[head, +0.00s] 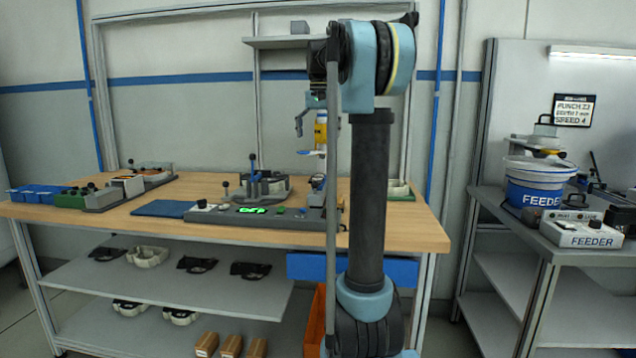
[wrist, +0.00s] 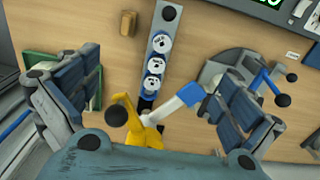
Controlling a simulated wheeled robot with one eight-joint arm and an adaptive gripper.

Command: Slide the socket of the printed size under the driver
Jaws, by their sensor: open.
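In the wrist view, a row of sockets (wrist: 155,65) with white printed tops and blue bodies sits on a grey rail (wrist: 163,18). Their print is too small to read. A yellow driver (wrist: 140,132) with a black knob and a white-and-blue arm is at the rail's near end. In the head view, the yellow driver (head: 320,130) shows beside my arm. My gripper (wrist: 158,98) is open and empty, its fingers spread either side of the rail and driver. My arm hides part of the bench in the head view.
A control box (head: 260,215) with a lit green display stands on the bench's front edge. Fixtures with black-knobbed levers (head: 265,185) stand behind it. A small brown block (wrist: 128,23) lies left of the rail. A sign (head: 574,110) hangs above the feeder bench (head: 515,215).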

